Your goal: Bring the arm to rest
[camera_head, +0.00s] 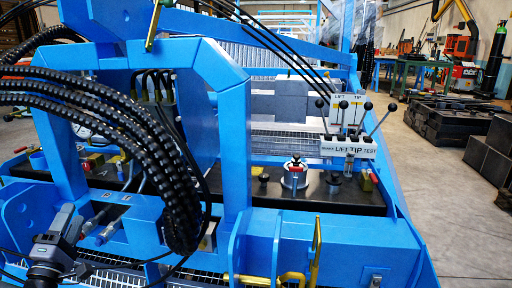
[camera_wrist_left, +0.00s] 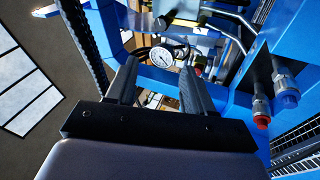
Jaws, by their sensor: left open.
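My left gripper (camera_head: 62,222) is at the lower left of the head view, dark and pointing up. It is in front of the blue machine frame (camera_head: 300,240), near two hose fittings (camera_head: 108,232). In the left wrist view my left gripper (camera_wrist_left: 157,78) has its two dark fingers apart, with nothing seen between them. A round white dial gauge (camera_wrist_left: 162,57) shows beyond the fingertips, and I cannot tell how far away it is. My right gripper is in neither view.
Thick black ribbed hoses (camera_head: 120,115) loop down just beside the left gripper. Red and blue capped fittings (camera_wrist_left: 287,98) stand at the right of the wrist view. A lever panel (camera_head: 347,148) marked LIFT, TIP and TEST is right of centre. Open floor (camera_head: 450,220) lies at the right.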

